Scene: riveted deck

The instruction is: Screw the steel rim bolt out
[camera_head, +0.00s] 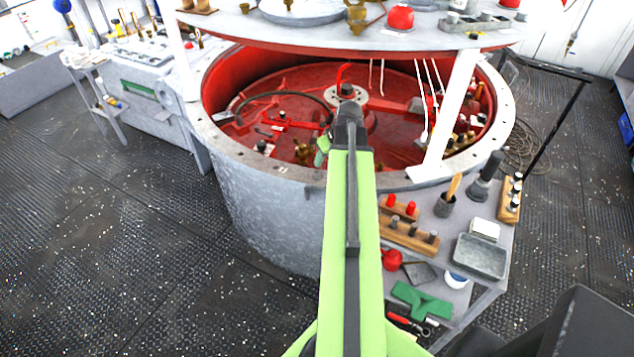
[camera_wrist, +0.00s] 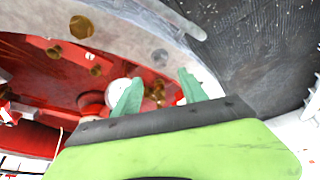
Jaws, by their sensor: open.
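In the wrist view a grey, round steel bolt head (camera_wrist: 160,57), which looks like the steel rim bolt, sits on the pale rim (camera_wrist: 120,35) of the big round vessel. A brass-coloured head (camera_wrist: 81,27) is on the rim to its left. My gripper (camera_wrist: 160,90) has two green fingers spread apart with nothing held between them. The bolt head shows just beyond the fingertips, apart from them. In the head view my arm reaches over the vessel's near rim (camera_head: 235,148) and hides most of the gripper; a green finger (camera_head: 322,150) shows. I cannot make out the steel bolt there.
The vessel's red interior (camera_head: 290,95) holds a black hoop, red arms and brass fittings. A white upper shelf (camera_head: 340,42) on posts overhangs it. A side table (camera_head: 470,215) at right carries bolt racks, a grey tray (camera_head: 481,257) and tools.

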